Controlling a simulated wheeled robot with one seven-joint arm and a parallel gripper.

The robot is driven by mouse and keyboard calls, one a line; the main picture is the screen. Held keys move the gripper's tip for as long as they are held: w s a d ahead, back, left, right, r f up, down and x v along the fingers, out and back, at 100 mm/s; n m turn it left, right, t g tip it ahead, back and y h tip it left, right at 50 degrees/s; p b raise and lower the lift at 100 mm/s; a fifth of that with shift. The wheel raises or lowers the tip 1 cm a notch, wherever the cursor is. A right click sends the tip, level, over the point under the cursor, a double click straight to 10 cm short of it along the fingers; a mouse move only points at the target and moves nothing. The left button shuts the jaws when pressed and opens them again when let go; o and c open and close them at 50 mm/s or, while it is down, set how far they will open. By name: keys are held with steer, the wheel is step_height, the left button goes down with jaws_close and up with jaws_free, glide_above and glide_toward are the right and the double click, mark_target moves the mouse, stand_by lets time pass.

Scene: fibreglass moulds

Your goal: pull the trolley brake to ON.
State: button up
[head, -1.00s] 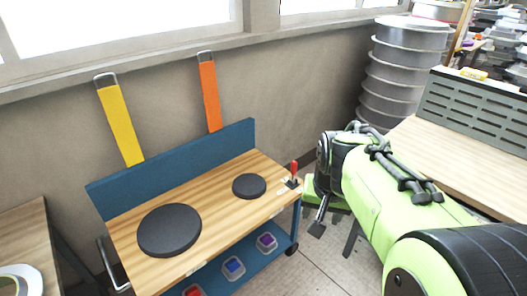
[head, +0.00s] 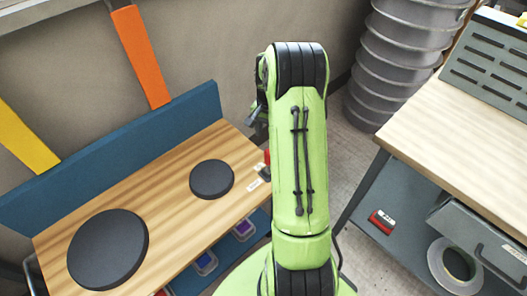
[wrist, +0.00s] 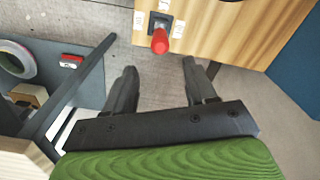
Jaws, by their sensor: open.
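The trolley (head: 150,175) has a wooden top and a blue back panel. Its brake lever has a red handle (wrist: 160,41), rising from a dark base with small white labels around it. The label writing is too small to read. In the head view only a sliver of the red handle (head: 267,156) shows beside my arm, at the trolley's right end. My gripper (wrist: 159,66) is open and empty. In the wrist view the handle appears just beyond the fingertips, between them in the picture; contact is not visible. In the head view my arm hides most of the gripper.
Two black discs (head: 108,249) (head: 212,179) lie on the trolley top. Small containers sit on its lower shelf. A workbench (head: 450,120) stands at right, with a tape roll (head: 436,262) and a red box (head: 382,221) below. Stacked grey drums (head: 400,60) stand behind.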

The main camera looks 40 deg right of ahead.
mark_target(268, 159)
step_height(268, 159, down, 14)
steer(key=b, duration=0.3)
steer(key=shift+f, duration=0.2)
jaws_close()
